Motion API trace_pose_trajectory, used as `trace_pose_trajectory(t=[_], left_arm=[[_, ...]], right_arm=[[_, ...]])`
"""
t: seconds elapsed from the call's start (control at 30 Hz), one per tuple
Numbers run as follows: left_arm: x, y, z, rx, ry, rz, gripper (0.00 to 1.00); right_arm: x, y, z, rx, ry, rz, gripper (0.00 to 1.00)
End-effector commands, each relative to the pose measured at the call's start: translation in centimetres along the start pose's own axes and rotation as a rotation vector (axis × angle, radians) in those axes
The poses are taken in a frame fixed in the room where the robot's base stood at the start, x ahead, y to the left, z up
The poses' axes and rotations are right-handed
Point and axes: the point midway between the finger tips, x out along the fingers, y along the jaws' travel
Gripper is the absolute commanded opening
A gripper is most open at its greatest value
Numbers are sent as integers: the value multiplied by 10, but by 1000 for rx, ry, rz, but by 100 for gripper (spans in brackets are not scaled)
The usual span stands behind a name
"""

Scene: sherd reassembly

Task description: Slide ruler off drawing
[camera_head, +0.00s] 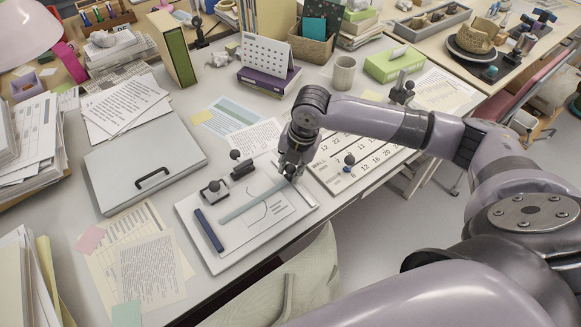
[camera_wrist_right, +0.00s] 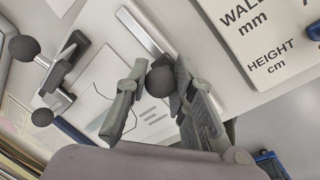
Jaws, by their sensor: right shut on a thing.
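The ruler (camera_head: 247,205), a long grey-green strip, lies slanted across the drawing (camera_head: 272,209), a pale sheet with a curved line on a white board (camera_head: 228,262). My right gripper (camera_head: 290,170) is at the ruler's upper right end. In the right wrist view it is shut on a dark round knob (camera_wrist_right: 159,81), which appears to be the ruler's. The fingers hide the knob's base. The drawing's line also shows beside the fingers there. My left gripper is not in view.
A dark blue bar (camera_head: 208,230) lies on the board's left. Small ball-topped tools (camera_head: 214,192) stand at its upper left edge. A lettered chart (camera_head: 358,160) lies right of my gripper. A grey case (camera_head: 143,165) is at left. The table's front edge is close below the board.

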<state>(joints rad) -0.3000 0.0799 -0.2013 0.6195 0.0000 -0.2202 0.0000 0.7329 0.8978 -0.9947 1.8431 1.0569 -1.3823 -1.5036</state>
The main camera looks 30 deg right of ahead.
Motion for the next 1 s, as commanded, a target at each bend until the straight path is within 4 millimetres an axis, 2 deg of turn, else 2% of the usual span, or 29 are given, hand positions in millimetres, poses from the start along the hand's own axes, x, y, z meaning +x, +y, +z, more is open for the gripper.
trace_pose_trajectory(t=[0.37,0.47,0.7,0.8,1.0], left_arm=[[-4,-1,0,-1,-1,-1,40],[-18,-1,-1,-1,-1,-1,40],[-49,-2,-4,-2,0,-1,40],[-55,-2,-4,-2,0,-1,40],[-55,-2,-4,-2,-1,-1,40]], right_arm=[[0,-6,-2,1,1,-9,0],[-4,-19,-10,0,1,-14,0],[-13,-63,-40,1,3,-18,0],[-14,-74,-48,2,3,-15,0],[-12,-79,-52,1,4,-13,0]])
